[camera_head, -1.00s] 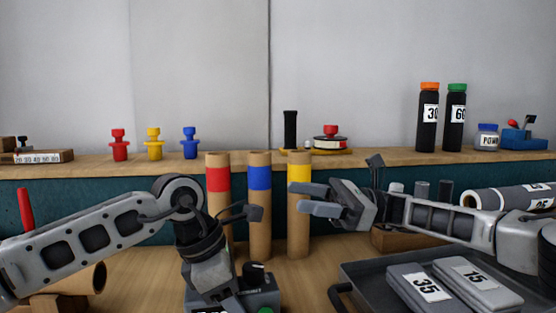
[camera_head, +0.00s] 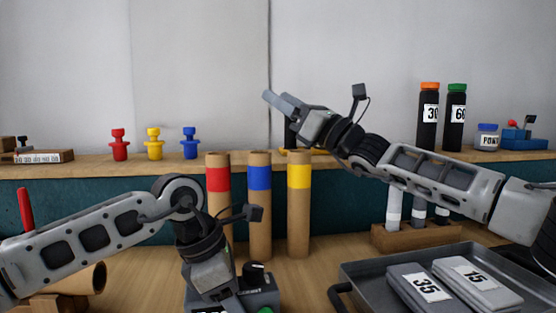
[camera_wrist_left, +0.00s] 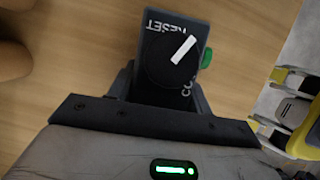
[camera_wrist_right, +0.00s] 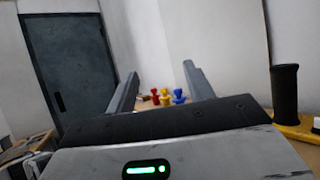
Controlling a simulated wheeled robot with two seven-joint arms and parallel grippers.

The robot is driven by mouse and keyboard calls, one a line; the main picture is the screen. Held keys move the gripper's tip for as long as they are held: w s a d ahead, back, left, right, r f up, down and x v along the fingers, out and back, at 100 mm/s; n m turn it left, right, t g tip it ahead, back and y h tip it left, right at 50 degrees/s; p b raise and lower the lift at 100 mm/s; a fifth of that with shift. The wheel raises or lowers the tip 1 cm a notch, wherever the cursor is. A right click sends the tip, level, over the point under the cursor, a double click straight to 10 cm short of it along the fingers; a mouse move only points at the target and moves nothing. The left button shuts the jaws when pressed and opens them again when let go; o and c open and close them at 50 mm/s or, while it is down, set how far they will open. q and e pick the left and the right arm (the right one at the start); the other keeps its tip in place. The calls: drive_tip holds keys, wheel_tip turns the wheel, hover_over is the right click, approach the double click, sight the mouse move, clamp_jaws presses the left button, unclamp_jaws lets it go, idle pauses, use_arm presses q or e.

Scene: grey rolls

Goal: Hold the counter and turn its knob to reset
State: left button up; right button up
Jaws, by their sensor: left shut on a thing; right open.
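The counter (camera_head: 262,294) is a dark box at the bottom middle of the head view, with a black knob (camera_head: 254,271) on top and a green button (camera_head: 265,310). In the left wrist view the knob (camera_wrist_left: 175,58) has a white pointer bar and stands beside the word RESET. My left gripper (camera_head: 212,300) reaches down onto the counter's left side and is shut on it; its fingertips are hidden. My right gripper (camera_head: 273,100) is raised above the tubes, pointing up and left, open and empty. Its two fingers show apart in the right wrist view (camera_wrist_right: 160,88).
Tubes with red (camera_head: 218,180), blue (camera_head: 259,177) and yellow (camera_head: 299,176) bands stand behind the counter. A grey tray (camera_head: 350,272) with blocks marked 35 and 15 is at the right. A wooden shelf (camera_head: 90,164) along the wall holds coloured pegs and bottles.

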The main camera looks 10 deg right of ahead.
drive_tip(key=m+h, duration=0.1)
drive_tip(key=m+t+h, duration=0.1)
drive_tip(key=h, duration=0.1)
drive_tip(key=w+a+r+m+h, duration=0.1)
drive_tip(key=shift+w+m+t, duration=0.1)
drive_tip(key=shift+m+t, duration=0.3)
drive_tip(key=shift+a+f, duration=0.1)
